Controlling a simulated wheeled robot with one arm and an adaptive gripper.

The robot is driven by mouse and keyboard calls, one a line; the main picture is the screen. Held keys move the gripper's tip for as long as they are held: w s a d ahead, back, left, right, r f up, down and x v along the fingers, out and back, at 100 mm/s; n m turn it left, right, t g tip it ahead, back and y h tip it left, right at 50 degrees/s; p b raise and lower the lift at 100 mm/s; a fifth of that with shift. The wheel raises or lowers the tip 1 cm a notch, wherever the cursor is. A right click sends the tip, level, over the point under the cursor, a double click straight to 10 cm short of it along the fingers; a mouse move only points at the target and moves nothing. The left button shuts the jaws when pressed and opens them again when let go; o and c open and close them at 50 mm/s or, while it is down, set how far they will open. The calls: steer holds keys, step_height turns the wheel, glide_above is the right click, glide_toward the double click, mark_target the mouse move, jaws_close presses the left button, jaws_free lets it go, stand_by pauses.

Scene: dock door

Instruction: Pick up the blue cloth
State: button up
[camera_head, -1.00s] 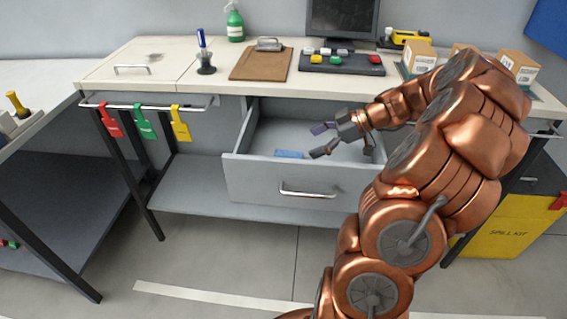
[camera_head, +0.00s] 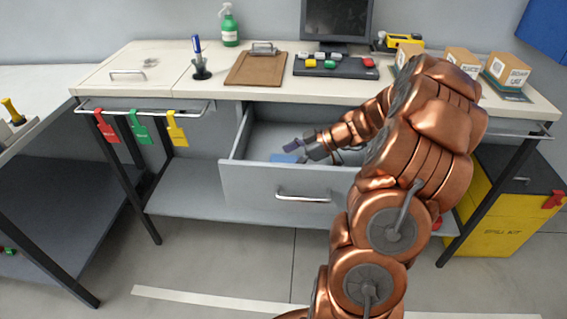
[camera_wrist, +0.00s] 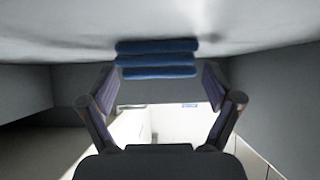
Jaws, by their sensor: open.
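The blue cloth (camera_head: 285,158) lies in the open drawer, near its left front corner, partly hidden by the drawer front and my gripper. In the wrist view the cloth (camera_wrist: 156,58) shows as a folded stack of layers, ahead of the fingers and centred between them. My gripper (camera_head: 296,151) reaches down into the drawer from the right, its fingers close to the cloth. In the wrist view my gripper (camera_wrist: 159,85) is open, with nothing between its fingers. I cannot tell whether a fingertip touches the cloth.
The pulled-out drawer (camera_head: 262,183) has walls close around my gripper. On the bench above stand a clipboard (camera_head: 258,68), a pen holder (camera_head: 201,66), a spray bottle (camera_head: 229,26), a button panel (camera_head: 336,68) and small boxes (camera_head: 508,69). Coloured tags hang from the rail at left.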

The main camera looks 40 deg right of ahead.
steer(key=c, duration=1.1)
steer(key=shift+c, duration=0.2)
steer(key=shift+r, duration=0.15)
